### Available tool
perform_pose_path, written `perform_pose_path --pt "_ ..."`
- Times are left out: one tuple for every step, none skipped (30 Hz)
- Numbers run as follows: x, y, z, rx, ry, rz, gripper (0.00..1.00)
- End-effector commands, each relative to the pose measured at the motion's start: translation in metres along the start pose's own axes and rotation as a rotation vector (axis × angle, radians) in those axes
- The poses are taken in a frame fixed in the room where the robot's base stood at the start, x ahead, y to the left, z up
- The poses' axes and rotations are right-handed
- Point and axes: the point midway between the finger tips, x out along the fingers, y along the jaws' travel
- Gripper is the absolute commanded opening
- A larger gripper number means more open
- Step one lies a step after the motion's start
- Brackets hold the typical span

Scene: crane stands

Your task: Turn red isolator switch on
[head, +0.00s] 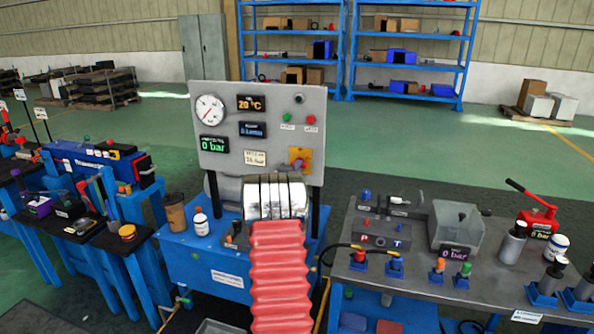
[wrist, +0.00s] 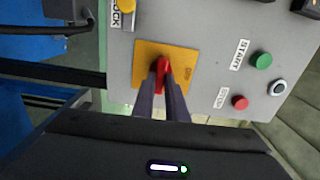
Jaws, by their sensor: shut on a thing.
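The red isolator switch (wrist: 162,66) sits on a yellow plate (wrist: 184,57) on the grey control panel. In the wrist view my gripper (wrist: 160,79) has its two dark fingers closed around the red handle, one on each side. The handle points roughly up and down in that picture. In the head view the yellow plate (head: 304,152) shows at the panel's lower right, with a little red on it.
The panel (head: 265,100) carries a dial gauge (head: 210,109) and displays; one reads 0 bar. A green START button (wrist: 261,61) and red STOP button (wrist: 240,103) lie right of the switch in the wrist view. A bench (head: 420,290) with fittings stands at the right.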

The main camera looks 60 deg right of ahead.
Motion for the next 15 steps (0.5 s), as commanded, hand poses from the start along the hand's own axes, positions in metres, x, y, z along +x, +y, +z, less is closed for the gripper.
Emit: perform_pose_path --pt "0.0015 0.0017 -0.0062 0.014 0.009 0.002 0.00" --pt "0.0015 0.0019 -0.0063 0.020 0.010 0.002 0.00" --pt "0.0016 0.0020 -0.0064 0.027 0.010 0.002 0.00" --pt "0.0016 0.0021 -0.0064 0.031 0.010 0.002 0.00" --pt "0.0015 0.0022 -0.0065 0.034 0.010 0.002 0.00" --pt "0.0016 0.0023 -0.0066 0.037 0.010 0.002 0.00" --pt "0.0016 0.0024 -0.0066 0.038 0.010 0.002 0.00" --pt "0.0016 0.0025 -0.0067 0.039 0.010 0.003 0.00" --pt "0.0016 0.0026 -0.0067 0.039 0.010 0.003 0.00" --pt "0.0016 0.0027 -0.0068 0.040 0.010 0.003 0.00" --pt "0.0016 0.0028 -0.0069 0.039 0.011 0.003 0.00" --pt "0.0016 0.0028 -0.0070 0.039 0.011 0.003 0.00" --pt "0.0016 0.0030 -0.0070 0.039 0.011 0.003 0.00" --pt "0.0016 0.0030 -0.0070 0.039 0.011 0.003 0.00" --pt "0.0016 0.0031 -0.0071 0.039 0.011 0.004 0.00"
